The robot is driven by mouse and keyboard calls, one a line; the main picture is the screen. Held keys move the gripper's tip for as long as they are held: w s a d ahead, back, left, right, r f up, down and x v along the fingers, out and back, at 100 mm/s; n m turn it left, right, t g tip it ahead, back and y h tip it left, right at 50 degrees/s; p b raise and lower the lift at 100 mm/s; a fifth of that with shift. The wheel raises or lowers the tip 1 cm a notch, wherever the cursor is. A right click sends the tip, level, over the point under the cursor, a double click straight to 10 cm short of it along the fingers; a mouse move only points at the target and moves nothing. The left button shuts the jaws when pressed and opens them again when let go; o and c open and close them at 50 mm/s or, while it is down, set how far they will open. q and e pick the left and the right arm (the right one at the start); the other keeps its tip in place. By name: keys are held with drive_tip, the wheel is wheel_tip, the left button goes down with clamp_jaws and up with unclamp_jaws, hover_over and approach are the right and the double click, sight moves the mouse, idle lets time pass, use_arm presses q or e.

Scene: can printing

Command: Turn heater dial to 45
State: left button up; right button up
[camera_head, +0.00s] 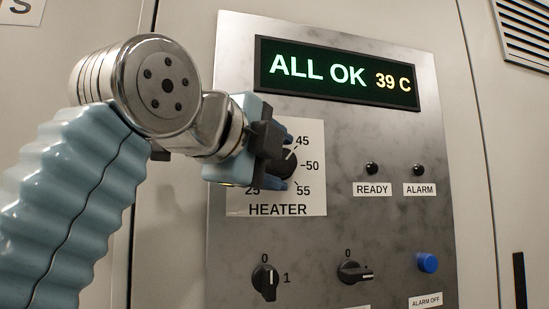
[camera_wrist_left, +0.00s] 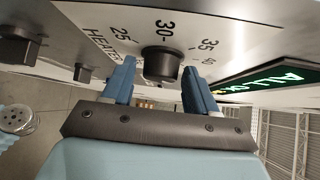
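The heater dial (camera_head: 288,164) is a black round knob on a white plate (camera_head: 314,195) marked HEATER. In the left wrist view the dial (camera_wrist_left: 162,65) lies between the two blue fingertips (camera_wrist_left: 160,82), with narrow gaps showing on both sides. The fingers are open; I cannot tell how far they reach over the knob. The display (camera_head: 338,75) reads ALL OK and 39 C. My right gripper is not in view.
Below the plate are two black switches (camera_head: 265,281) (camera_head: 354,272) marked 0. A blue button (camera_head: 428,262) sits above the ALARM OFF label. The READY lamp (camera_head: 372,168) and ALARM lamp (camera_head: 418,171) look dark. Space in front of the panel's right side is clear.

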use_arm(q)
drive_tip(key=shift+o, duration=0.8)
drive_tip(key=shift+s, duration=0.1)
drive_tip(key=v, duration=1.3)
drive_tip(key=shift+s, duration=0.35)
drive_tip(key=shift+a+r, duration=0.1)
drive_tip(key=shift+r, duration=0.05)
